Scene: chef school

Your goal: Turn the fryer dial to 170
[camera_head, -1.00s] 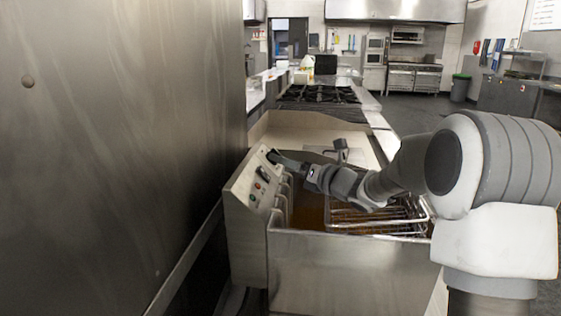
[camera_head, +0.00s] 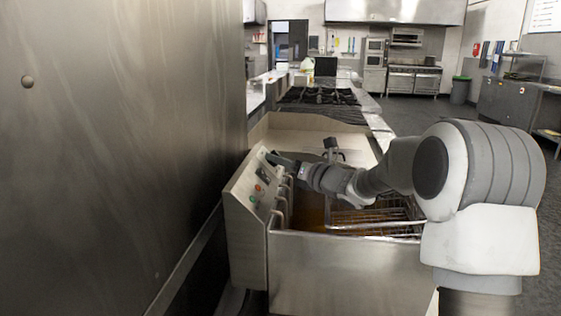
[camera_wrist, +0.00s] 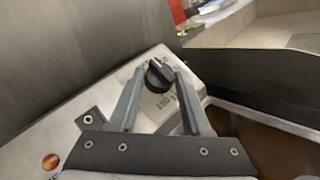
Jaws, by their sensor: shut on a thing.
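The fryer (camera_head: 335,270) stands in the middle of the head view, with its sloped control panel (camera_head: 243,190) on the left side. In the wrist view the black fryer dial (camera_wrist: 158,76) sits on the metal panel with printed numbers around it; 150 is partly readable below it. A pale pointer mark shows on the dial, but the value it points to is not clear. My gripper (camera_wrist: 160,72) has one finger on each side of the dial and is shut on it. In the head view my gripper (camera_head: 272,157) reaches the panel's upper end and hides the dial.
A wire fry basket (camera_head: 375,218) sits in the oil well under my arm. A tall steel wall (camera_head: 120,150) stands close to the panel's left. A stove top (camera_head: 320,96) lies behind the fryer. Open floor (camera_head: 420,112) is at the right.

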